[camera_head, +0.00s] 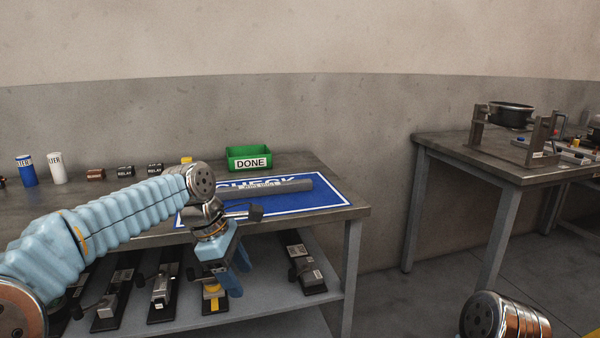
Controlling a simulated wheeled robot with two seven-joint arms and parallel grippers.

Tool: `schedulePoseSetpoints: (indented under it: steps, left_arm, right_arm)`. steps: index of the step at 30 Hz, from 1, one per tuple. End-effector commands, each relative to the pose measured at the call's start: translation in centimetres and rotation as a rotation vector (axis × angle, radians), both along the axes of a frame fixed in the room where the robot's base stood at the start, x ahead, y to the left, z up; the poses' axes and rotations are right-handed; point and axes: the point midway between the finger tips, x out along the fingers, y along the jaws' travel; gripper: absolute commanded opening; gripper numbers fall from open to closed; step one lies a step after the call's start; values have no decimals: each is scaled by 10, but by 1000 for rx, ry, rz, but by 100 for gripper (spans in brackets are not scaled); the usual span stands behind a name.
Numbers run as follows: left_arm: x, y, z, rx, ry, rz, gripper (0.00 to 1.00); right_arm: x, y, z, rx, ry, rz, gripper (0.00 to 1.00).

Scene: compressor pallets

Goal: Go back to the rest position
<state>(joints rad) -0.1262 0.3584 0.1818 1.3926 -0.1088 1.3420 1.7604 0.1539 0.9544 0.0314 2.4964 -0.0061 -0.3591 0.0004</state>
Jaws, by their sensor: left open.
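My left arm comes in from the left in its light blue ribbed sleeve, across the near part of the table. My left gripper (237,279) points downward with its blue fingers apart and nothing between them. It shows in front of the table's front edge and the lower shelf. A metallic rounded part at the bottom right looks like a link of my right arm; the right gripper is out of view.
A blue CHECK mat (312,204) with a grey bar (290,186) lies on the table (345,212). A green DONE bin (249,158) stands behind it. Several dark units lie on the lower shelf (265,296). A second table (455,150) stands right, past a floor gap.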

Motion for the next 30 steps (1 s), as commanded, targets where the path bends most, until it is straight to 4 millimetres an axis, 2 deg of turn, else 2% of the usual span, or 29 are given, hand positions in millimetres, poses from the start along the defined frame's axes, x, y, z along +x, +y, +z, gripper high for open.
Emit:
schedulePoseSetpoints:
  steps: [1, 2, 4, 6, 8, 9, 11, 12, 14, 15, 18, 21, 24, 25, 30]
  left_arm:
    - [5, -4, -28, 0, -3, -50, 59]
    - [9, -6, -46, -2, -13, -85, 59]
    - [13, -13, -94, -7, -38, -184, 59]
    - [12, -19, -148, -14, -73, -296, 59]
    - [7, -22, -194, -21, -106, -391, 59]
    - [-1, -25, -224, -25, -129, -454, 59]
    - [-15, -27, -268, -29, -166, -550, 59]
    - [-28, -28, -296, -30, -190, -614, 59]
    - [-52, -28, -335, -30, -229, -711, 59]
    - [-71, -28, -360, -29, -256, -775, 59]
    - [-121, -26, -407, -18, -316, -930, 59]
    - [-167, -23, -436, 0, -369, -1064, 59]
    - [-200, -20, -450, 18, -404, -1161, 59]
    - [-207, -20, -452, 22, -412, -1183, 59]
    - [-207, -20, -452, 22, -412, -1183, 59]
  right_arm:
    - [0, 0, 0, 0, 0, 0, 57]
    - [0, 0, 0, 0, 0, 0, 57]
    - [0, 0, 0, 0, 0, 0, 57]
    - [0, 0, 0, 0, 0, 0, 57]
    - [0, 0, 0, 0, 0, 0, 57]
    - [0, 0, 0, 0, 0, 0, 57]
    - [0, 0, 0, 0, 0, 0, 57]
    - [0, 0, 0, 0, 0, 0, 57]
    - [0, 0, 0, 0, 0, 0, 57]
    - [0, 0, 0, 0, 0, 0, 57]
    - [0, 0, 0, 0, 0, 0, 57]
    - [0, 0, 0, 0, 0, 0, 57]
    - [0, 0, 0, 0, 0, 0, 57]
    - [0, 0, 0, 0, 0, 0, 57]
    - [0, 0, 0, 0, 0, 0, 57]
